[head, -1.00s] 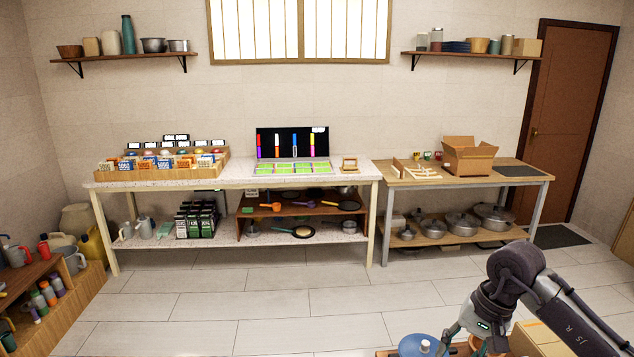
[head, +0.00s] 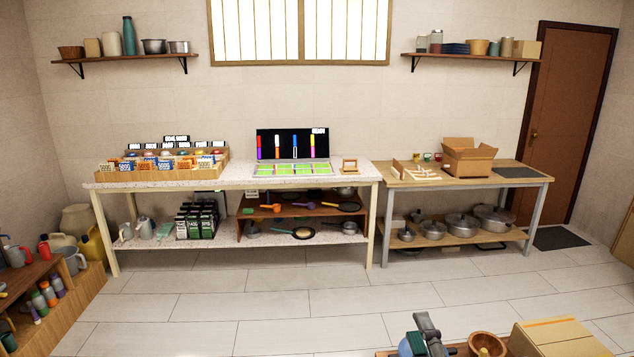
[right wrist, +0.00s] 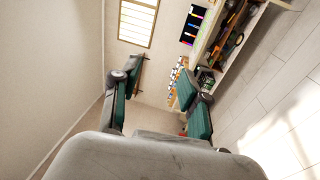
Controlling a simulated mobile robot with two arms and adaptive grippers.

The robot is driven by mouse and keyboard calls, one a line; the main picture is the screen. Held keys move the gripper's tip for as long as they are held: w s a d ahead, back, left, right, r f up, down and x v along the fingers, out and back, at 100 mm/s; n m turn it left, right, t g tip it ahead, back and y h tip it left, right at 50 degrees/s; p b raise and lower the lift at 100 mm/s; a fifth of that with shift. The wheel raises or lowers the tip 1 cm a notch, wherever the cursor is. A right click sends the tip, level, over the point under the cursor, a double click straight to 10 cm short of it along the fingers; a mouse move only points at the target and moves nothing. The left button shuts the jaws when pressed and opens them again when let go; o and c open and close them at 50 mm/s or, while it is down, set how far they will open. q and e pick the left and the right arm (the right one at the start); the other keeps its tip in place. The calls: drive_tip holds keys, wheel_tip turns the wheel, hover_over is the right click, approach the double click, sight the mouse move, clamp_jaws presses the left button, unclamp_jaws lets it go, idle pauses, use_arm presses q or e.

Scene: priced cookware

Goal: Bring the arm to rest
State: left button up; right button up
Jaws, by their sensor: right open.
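My right gripper (head: 430,334) shows only in small part at the bottom edge of the head view, in front of a blue round thing (head: 405,347). In the right wrist view the right gripper (right wrist: 158,82) is open, its two green and grey fingers well apart. Nothing is between them. Beyond the fingers are wall, floor and a tilted view of the long table. My left gripper is in neither view.
A bowl (head: 487,345) and a cardboard box (head: 560,338) are near the bottom right of the head view. A long table (head: 232,184) and a wooden table (head: 470,184) stand along the back wall. The tiled floor (head: 270,305) between is clear.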

drive_tip(key=s+d+f+m+g+h, duration=0.2)
drive_tip(key=s+d+f+m+g, duration=0.15)
drive_tip(key=s+f+m, duration=0.35)
drive_tip(key=s+d+f+m+g+h, duration=0.25)
drive_tip(key=f+m+g, duration=0.2)
drive_tip(key=f, duration=0.45)
drive_tip(key=s+a+f+m+g+y, duration=0.1)
drive_tip(key=s+f+m+g, duration=0.25)
drive_tip(key=s, duration=0.45)
drive_tip(key=s+a+f+m+g+y, duration=0.1)
drive_tip(key=s+a+f+m+g, duration=0.1)
drive_tip(key=s+f+g, duration=0.45)
wheel_tip(320, 180, down, 28)
drive_tip(key=s+r+b, duration=0.1)
drive_tip(key=s+b, duration=0.2)
drive_tip(key=b, duration=0.2)
drive_tip(key=s+d+f+b, duration=0.1)
drive_tip(key=s+f+b, duration=0.1)
drive_tip(key=s+f, duration=0.6)
drive_tip(key=s+d+f+b, duration=0.2)
drive_tip(key=s+f, duration=0.7)
drive_tip(key=f, duration=0.6)
drive_tip(key=shift+g+b, duration=0.3)
drive_tip(key=shift+b, duration=0.2)
